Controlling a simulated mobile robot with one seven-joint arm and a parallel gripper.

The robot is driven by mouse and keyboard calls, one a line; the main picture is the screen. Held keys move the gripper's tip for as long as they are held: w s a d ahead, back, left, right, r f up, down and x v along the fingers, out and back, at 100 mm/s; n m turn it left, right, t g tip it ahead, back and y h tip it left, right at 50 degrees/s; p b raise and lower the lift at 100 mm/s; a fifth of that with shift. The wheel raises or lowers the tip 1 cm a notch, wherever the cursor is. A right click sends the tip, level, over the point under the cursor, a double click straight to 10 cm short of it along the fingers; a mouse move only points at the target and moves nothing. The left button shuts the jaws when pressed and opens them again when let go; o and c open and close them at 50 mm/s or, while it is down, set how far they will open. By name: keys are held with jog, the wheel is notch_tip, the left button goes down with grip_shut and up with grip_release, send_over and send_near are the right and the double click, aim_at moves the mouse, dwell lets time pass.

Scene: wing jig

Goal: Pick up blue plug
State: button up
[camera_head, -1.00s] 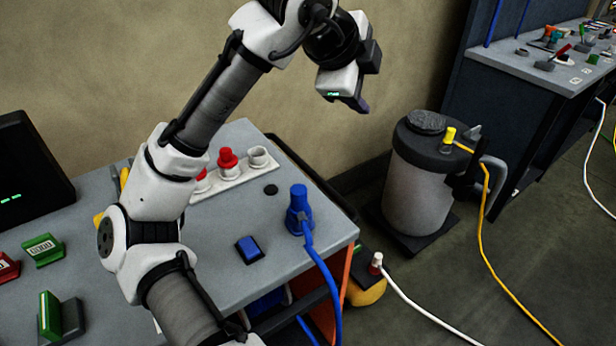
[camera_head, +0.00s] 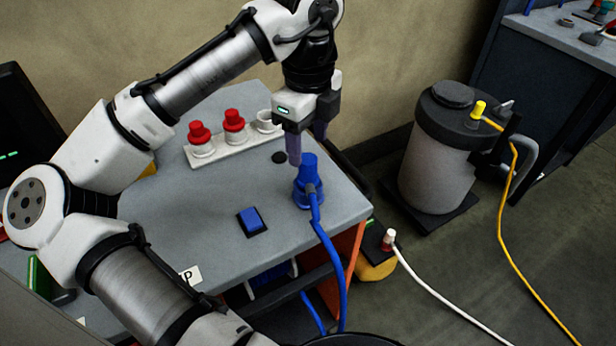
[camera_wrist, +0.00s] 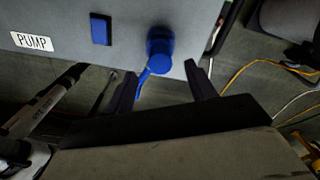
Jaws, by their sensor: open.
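The blue plug (camera_head: 308,180) stands upright in a round blue base near the right edge of the grey table top. A blue cable runs from its side down over the table's front edge. My gripper (camera_head: 308,150) points down just behind and above the plug, its fingers apart and empty. In the wrist view the plug (camera_wrist: 160,45) shows beyond the fingertips, roughly between my open gripper's fingers (camera_wrist: 160,80). It appears clear of both fingers, though one finger is close to it in the head view.
The grey table (camera_head: 205,210) carries a blue block (camera_head: 251,221) and a white strip (camera_head: 225,148) with two red-capped plugs. A grey canister (camera_head: 440,165) with a yellow plug (camera_head: 479,109) stands on the floor at right. A white cable (camera_head: 440,290) and a yellow cable cross the floor.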

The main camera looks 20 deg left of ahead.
aim_at(308, 159)
jog(key=shift+f+p, duration=0.55)
jog(key=shift+f, duration=2.3)
jog(key=c, duration=1)
jog(key=shift+r, duration=0.1)
notch_tip(308, 159, up, 21)
jog(key=shift+r+p, duration=0.1)
jog(key=shift+p, duration=0.95)
jog(key=shift+r+p, duration=0.35)
jog(key=shift+p, duration=0.3)
jog(key=shift+r+p, duration=0.35)
jog(key=shift+p, duration=0.25)
